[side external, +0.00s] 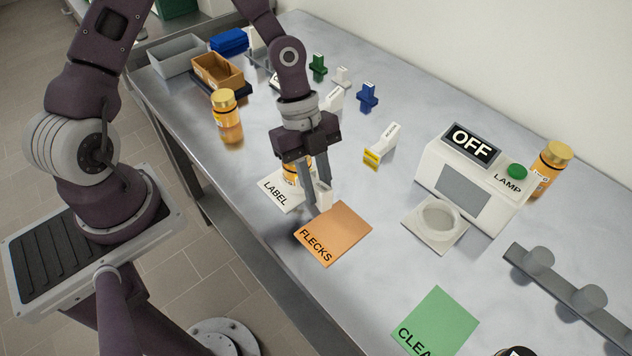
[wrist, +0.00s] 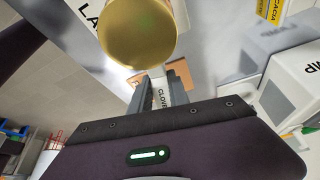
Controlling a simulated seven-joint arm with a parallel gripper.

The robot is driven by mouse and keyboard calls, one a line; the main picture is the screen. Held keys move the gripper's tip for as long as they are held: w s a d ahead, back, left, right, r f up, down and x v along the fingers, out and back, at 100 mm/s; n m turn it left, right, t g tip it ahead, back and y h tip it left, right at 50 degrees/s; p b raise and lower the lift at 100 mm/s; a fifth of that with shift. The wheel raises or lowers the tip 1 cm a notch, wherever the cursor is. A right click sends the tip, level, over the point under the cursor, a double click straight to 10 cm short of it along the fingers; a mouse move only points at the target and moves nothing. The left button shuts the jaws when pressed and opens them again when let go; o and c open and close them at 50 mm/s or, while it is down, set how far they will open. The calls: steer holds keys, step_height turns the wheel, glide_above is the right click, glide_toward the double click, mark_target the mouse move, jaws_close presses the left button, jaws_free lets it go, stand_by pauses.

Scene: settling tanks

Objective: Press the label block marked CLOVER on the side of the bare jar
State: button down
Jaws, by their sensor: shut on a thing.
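A jar of amber contents (side external: 290,179) stands upright on the white LABEL mat (side external: 273,194); my gripper hides much of it in the side view. Its gold lid (wrist: 138,32) is large in the wrist view, just beyond my fingers. My gripper (side external: 319,200) points down in front of the jar, over the edge between the LABEL mat and the orange FLECKS mat (side external: 335,234). It is shut on the white CLOVER block (wrist: 161,92), whose lettering shows between the fingers. The block also shows in the side view (side external: 324,196). I cannot tell whether it touches the jar.
Another label block with a yellow end (side external: 372,159) lies to the right. The lamp box (side external: 470,180) reads OFF. Other gold-lidded jars stand at left (side external: 227,118) and far right (side external: 549,168). Green and blue blocks stand behind. A green mat (side external: 437,322) lies in front.

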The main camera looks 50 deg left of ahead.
steer(key=shift+s+d, duration=0.2)
steer(key=shift+d, duration=0.7)
steer(key=shift+s+d, duration=0.15)
steer(key=shift+d, duration=0.75)
steer(key=shift+s+d, duration=0.2)
steer(key=shift+d, duration=0.7)
